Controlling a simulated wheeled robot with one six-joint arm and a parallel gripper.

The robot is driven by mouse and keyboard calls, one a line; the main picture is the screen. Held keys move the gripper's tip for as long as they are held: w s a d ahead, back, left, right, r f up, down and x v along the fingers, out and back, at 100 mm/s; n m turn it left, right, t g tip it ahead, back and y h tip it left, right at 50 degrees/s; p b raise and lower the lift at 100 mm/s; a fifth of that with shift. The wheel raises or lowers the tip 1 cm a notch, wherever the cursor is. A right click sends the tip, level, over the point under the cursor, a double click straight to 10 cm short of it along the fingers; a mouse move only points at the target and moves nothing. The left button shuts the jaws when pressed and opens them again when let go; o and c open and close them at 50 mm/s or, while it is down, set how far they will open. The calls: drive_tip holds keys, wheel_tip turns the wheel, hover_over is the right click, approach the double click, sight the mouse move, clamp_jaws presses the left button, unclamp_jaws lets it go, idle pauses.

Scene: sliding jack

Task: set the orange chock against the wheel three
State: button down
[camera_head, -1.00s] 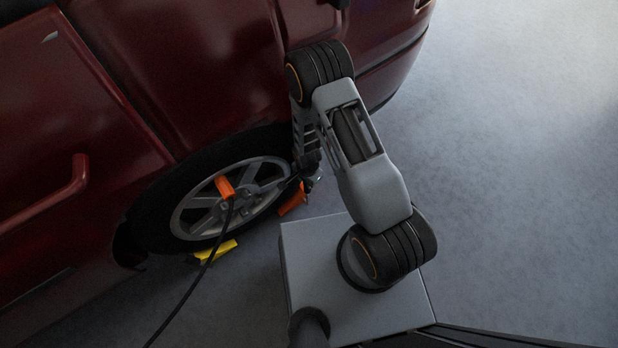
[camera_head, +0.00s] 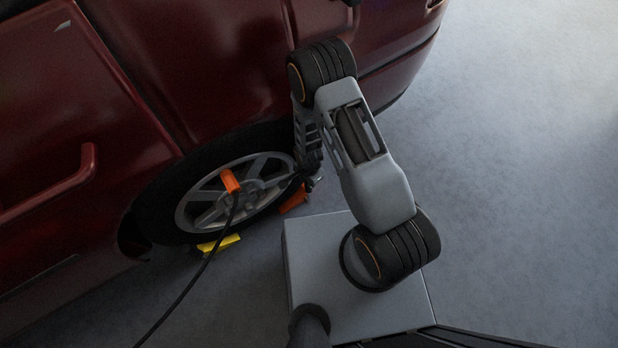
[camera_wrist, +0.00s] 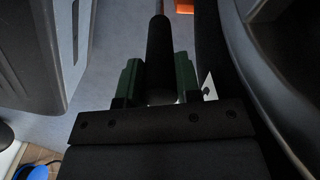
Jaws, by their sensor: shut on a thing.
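The wheel (camera_head: 190,213) with light spokes and a black tyre is on the dark red car; I cannot read a number on it. The orange chock (camera_head: 293,198) is low at the wheel's right side, partly hidden by my arm; I cannot tell whether it touches the tyre. My gripper (camera_head: 313,181) is just above it and small in the head view. In the wrist view my gripper (camera_wrist: 158,80) has green fingers shut around a black handle (camera_wrist: 159,50) with a thin rod beyond it. A bit of orange shows beside the rod's far end.
A yellow chock (camera_head: 218,244) lies at the lower left of the wheel. An orange piece (camera_head: 230,181) with a black cable (camera_head: 192,285) hangs in front of the wheel. The car body (camera_head: 190,75) is close behind my arm. The floor on the right is clear.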

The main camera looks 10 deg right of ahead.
drive_tip(key=c, duration=0.7)
unclamp_jaws()
drive_tip(key=shift+c, duration=0.2)
